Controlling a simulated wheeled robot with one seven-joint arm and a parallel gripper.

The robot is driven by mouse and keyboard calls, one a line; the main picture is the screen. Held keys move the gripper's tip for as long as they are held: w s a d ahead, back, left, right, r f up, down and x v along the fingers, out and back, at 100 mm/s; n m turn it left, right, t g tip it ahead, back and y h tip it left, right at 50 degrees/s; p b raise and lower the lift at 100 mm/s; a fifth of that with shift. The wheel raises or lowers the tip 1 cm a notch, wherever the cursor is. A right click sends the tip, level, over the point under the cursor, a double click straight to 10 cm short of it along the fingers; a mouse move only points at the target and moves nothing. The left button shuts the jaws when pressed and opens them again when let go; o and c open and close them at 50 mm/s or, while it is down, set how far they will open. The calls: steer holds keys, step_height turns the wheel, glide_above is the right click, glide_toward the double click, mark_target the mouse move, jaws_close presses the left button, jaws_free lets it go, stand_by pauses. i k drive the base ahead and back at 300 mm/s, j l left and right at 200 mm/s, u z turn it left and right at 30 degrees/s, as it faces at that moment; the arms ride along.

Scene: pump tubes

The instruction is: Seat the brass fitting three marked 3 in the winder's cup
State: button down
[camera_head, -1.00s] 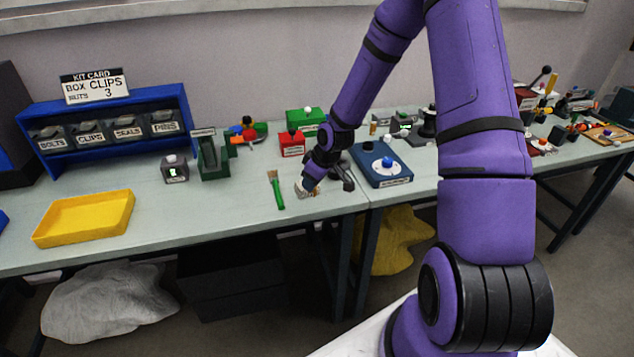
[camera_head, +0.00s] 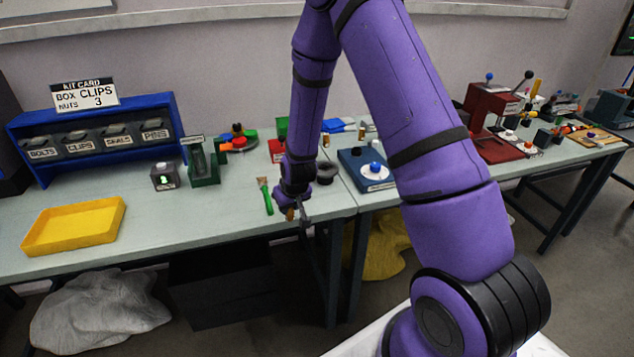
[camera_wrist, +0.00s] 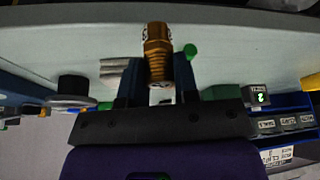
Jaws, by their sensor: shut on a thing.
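My gripper (camera_wrist: 158,82) is shut on a brass fitting (camera_wrist: 157,48), with a hex part and a threaded part between the fingers. A marking shows on its hex part, too small to read. In the head view my gripper (camera_head: 298,216) is at the front edge of the bench, with a bit of brass (camera_head: 290,214) showing at it. A black, round, cup-like thing (camera_head: 325,171) stands on the bench behind and right of it; it may be the winder's cup, but I cannot be sure. The fitting is apart from it.
A green-handled brush (camera_head: 266,195) lies just left of my gripper. A blue box with a white dial (camera_head: 374,178) stands to the right. Small brass pieces (camera_head: 326,140) stand further back. A yellow tray (camera_head: 73,228) and blue bin rack (camera_head: 98,135) are at left.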

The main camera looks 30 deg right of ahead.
mark_target(355, 152)
steer(key=j+z, duration=0.1)
steer(key=z, duration=0.8)
steer(key=i+j+z, duration=0.2)
steer(key=i, duration=0.35)
steer(key=i+j, duration=0.3)
steer(key=i, duration=0.1)
